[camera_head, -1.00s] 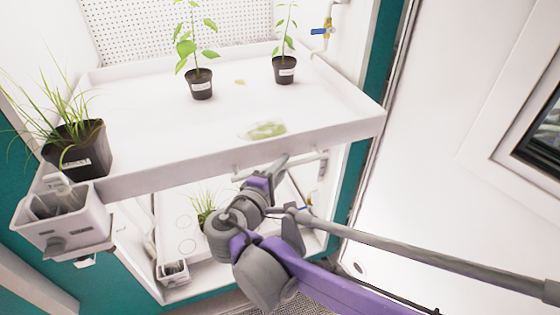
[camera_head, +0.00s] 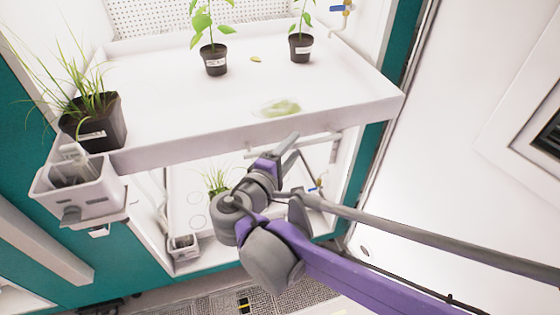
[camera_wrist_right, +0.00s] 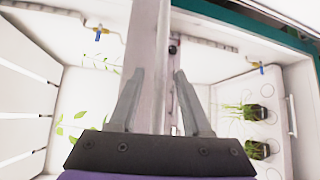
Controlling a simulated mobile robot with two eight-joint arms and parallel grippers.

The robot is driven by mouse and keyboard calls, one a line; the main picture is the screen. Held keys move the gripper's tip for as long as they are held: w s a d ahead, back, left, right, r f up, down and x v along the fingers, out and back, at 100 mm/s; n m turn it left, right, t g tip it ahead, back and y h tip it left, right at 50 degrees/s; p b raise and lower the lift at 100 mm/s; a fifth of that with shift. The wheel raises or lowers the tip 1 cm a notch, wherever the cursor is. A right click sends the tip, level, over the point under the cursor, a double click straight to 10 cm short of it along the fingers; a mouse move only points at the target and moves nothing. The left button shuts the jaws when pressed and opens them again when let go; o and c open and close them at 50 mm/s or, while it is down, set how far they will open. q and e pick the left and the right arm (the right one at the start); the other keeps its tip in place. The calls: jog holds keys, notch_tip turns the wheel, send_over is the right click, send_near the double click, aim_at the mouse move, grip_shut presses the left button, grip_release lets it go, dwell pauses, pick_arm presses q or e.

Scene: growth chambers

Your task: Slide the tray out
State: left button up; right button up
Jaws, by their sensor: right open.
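The white tray (camera_head: 240,110) is the upper shelf of the chamber, with a raised rim and a thin bar handle (camera_head: 322,140) below its front edge. My right gripper (camera_head: 288,150) is at this handle, under the front rim. In the right wrist view its jaws (camera_wrist_right: 157,80) stand apart, with the tray's pale front wall (camera_wrist_right: 148,50) running between and beyond them. I cannot tell whether a finger touches the handle. My left gripper is not in view.
Two potted seedlings (camera_head: 215,62) (camera_head: 301,47) and a flat green patch (camera_head: 280,107) are on the tray. A grass pot (camera_head: 95,125) is at its left, above a white holder (camera_head: 80,200). Below is a lower shelf with grass (camera_head: 216,182). A white door (camera_head: 450,150) stands at right.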

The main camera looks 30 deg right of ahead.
jog(key=v, duration=0.9)
jog(key=shift+b, duration=0.3)
jog(key=s+d+f+m+g+y, duration=0.1)
jog(key=s+d+f+g+y, duration=0.15)
jog(key=f, duration=0.55)
jog(key=s+d+f+m+g+y, duration=0.1)
jog(key=s+f+y, duration=0.25)
jog(key=f, duration=0.45)
jog(key=s+a+f+m+y, duration=0.2)
jog(key=a+f+m+y, duration=0.3)
jog(key=y, duration=0.3)
jog(key=shift+a+f+m+t, duration=0.4)
jog(key=shift+a+f, duration=0.2)
jog(key=shift+f, duration=0.2)
